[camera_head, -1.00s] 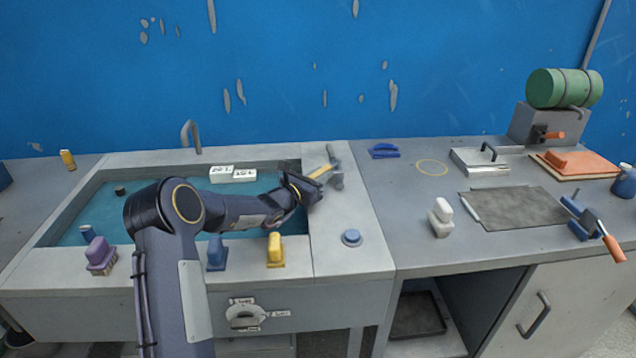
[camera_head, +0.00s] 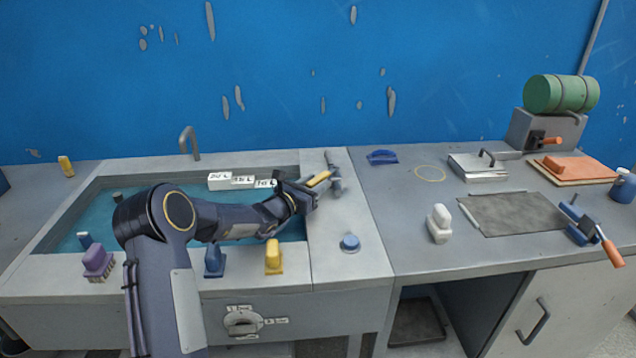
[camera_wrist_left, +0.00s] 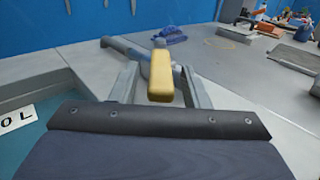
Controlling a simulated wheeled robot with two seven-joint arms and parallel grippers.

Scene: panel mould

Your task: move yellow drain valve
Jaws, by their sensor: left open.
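The yellow drain valve handle (camera_head: 318,180) is on a grey pipe-like fitting (camera_head: 334,172) on the sink's right-hand ledge. In the left wrist view the yellow handle (camera_wrist_left: 161,76) stands between my two fingers, with a visible gap on each side. The grey fitting (camera_wrist_left: 125,47) runs behind it. My left gripper (camera_head: 322,184) is open around the handle, and its fingers also show in the left wrist view (camera_wrist_left: 160,88). My right gripper is out of view.
The water-filled sink (camera_head: 150,178) lies under my left arm, with white labelled blocks (camera_head: 220,180) at its back. Purple (camera_head: 98,260), blue (camera_head: 215,260) and yellow (camera_head: 273,257) knobbed pieces stand along its front edge. A round blue button (camera_head: 350,243) is on the right ledge.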

